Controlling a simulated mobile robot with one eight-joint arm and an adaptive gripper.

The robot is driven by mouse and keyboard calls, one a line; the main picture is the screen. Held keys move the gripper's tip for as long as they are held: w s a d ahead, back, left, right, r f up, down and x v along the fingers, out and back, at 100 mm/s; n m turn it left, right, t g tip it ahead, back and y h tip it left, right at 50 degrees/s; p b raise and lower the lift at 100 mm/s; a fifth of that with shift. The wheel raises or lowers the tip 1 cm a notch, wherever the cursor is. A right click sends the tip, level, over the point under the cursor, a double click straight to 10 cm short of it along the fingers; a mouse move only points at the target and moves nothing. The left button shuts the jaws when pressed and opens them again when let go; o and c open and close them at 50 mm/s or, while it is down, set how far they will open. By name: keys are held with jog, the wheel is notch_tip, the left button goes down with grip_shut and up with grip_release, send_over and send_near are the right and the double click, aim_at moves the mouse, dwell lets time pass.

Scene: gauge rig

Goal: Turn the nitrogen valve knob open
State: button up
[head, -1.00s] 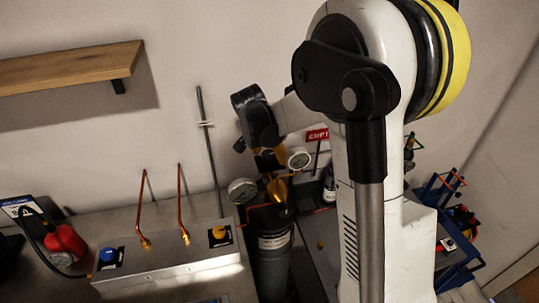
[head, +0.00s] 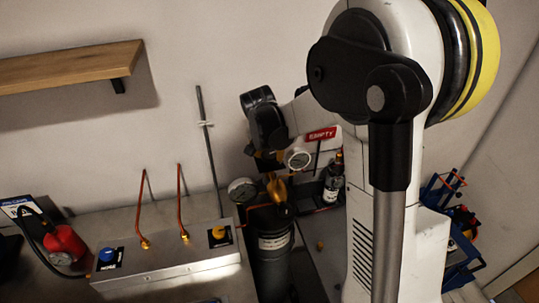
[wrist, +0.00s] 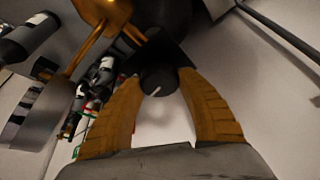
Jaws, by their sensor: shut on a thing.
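A dark round knob (wrist: 155,84) with a white mark line sits between the fingertips of my gripper (wrist: 160,76) in the wrist view. The orange fingers reach in from both sides and are shut on it. In the head view my gripper (head: 266,162) is at the brass regulator (head: 278,188) above a dark gas cylinder (head: 271,262). The wrist part of my arm hides the knob there. I cannot read which gas the cylinder label names.
Two round gauges, left (head: 242,190) and right (head: 299,159), flank the regulator closely. A metal box (head: 165,268) with blue and yellow knobs and copper tubes stands left. A red EMPTY sign (head: 321,135) and a dark bottle (head: 333,180) are behind right.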

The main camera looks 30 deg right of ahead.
jog(key=n+y, duration=0.1)
jog(key=n, duration=0.2)
jog(key=n+t+y+b, duration=0.1)
jog(key=n, duration=0.3)
jog(key=shift+y, duration=0.3)
jog(key=n+y, duration=0.1)
jog(key=n, duration=0.3)
jog(key=shift+n+g+y, duration=0.4)
jog(key=shift+n+y, duration=0.5)
jog(key=shift+n, duration=1.2)
jog(key=o, duration=1.2)
jog(key=shift+c, duration=0.2)
jog(key=v, duration=1.2)
